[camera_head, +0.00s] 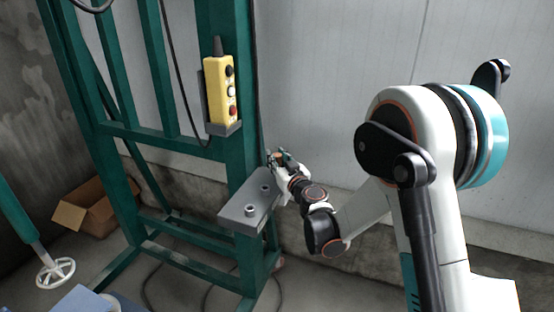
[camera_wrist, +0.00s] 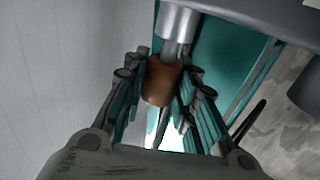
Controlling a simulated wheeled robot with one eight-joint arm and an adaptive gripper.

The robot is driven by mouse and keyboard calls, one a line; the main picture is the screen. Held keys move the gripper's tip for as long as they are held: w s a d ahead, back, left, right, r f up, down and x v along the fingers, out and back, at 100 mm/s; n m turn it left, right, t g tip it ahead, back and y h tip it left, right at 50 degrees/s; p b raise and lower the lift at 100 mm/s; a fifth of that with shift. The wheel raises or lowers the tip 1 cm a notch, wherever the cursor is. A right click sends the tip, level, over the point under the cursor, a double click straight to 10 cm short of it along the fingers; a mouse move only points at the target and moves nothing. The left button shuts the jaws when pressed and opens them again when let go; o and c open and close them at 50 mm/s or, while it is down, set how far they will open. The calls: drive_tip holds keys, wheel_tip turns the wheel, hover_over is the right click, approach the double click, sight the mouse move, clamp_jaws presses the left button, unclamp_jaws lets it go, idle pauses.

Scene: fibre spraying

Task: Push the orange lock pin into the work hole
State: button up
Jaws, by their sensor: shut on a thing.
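The orange lock pin (camera_wrist: 161,84) is between the fingers of my gripper (camera_wrist: 164,70) in the wrist view. My gripper is shut on its orange knob. The pin's grey shaft runs from the knob up to a metal sleeve (camera_wrist: 177,22) under a grey plate. I cannot tell how far the shaft sits in the sleeve, and no work hole is clearly visible. In the head view my gripper (camera_head: 281,160) is small, beside the far end of the grey bracket (camera_head: 240,194) on the green frame, with a bit of orange at its fingers.
The green steel frame (camera_head: 240,165) stands left of my arm. A yellow control pendant (camera_head: 219,90) hangs on its post above the bracket. A cardboard box (camera_head: 88,212) and a white handwheel (camera_head: 55,272) are at the left. A pale wall is behind.

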drive_tip(key=shift+f+b, duration=0.8)
drive_tip(key=shift+f, duration=0.2)
drive_tip(key=o, duration=1.1)
drive_tip(key=shift+o, duration=0.2)
drive_tip(key=shift+s, duration=0.1)
drive_tip(key=v, duration=1.2)
drive_tip(key=shift+r, duration=0.1)
